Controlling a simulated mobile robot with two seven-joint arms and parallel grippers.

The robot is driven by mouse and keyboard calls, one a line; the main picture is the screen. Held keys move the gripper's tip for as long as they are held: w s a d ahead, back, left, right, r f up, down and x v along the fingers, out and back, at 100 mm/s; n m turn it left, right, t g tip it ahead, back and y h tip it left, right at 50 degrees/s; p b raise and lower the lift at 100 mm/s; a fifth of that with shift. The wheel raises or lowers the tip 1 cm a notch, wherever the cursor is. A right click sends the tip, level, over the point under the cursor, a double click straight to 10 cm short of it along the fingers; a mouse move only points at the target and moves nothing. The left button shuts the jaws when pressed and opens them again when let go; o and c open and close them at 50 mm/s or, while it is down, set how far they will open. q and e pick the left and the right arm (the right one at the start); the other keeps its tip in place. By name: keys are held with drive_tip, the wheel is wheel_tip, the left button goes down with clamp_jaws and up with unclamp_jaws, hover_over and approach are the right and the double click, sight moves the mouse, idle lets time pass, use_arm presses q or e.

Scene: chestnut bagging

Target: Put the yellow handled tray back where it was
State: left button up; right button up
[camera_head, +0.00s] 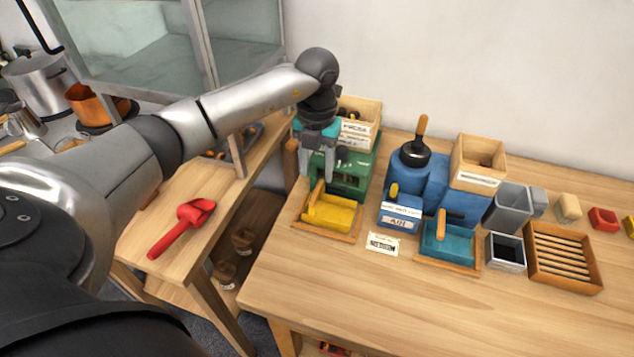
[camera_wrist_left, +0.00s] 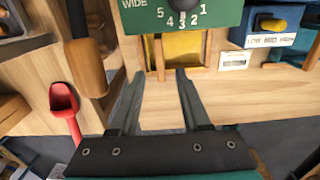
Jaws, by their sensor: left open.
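The yellow handled tray (camera_head: 337,214) sits in a wooden frame (camera_head: 312,231) on the table, in front of the green machine (camera_head: 360,180). Its wooden handle stands up at its left side. My left gripper (camera_head: 316,178) is open and empty, pointing down just above and behind the handle, apart from it as far as I can tell. In the left wrist view the yellow tray (camera_wrist_left: 186,48) is partly hidden by the green dial panel (camera_wrist_left: 180,16). The open fingers of the left gripper (camera_wrist_left: 157,78) lie either side of the handle's line. My right gripper does not show.
A blue machine (camera_head: 425,180) with a teal tray (camera_head: 447,243) stands to the right. A small label card (camera_head: 383,244) lies between the trays. A red scoop (camera_head: 182,227) lies on the left bench. The front of the table (camera_head: 400,305) is clear.

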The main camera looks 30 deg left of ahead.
use_arm(q)
drive_tip(key=shift+r, duration=2.4)
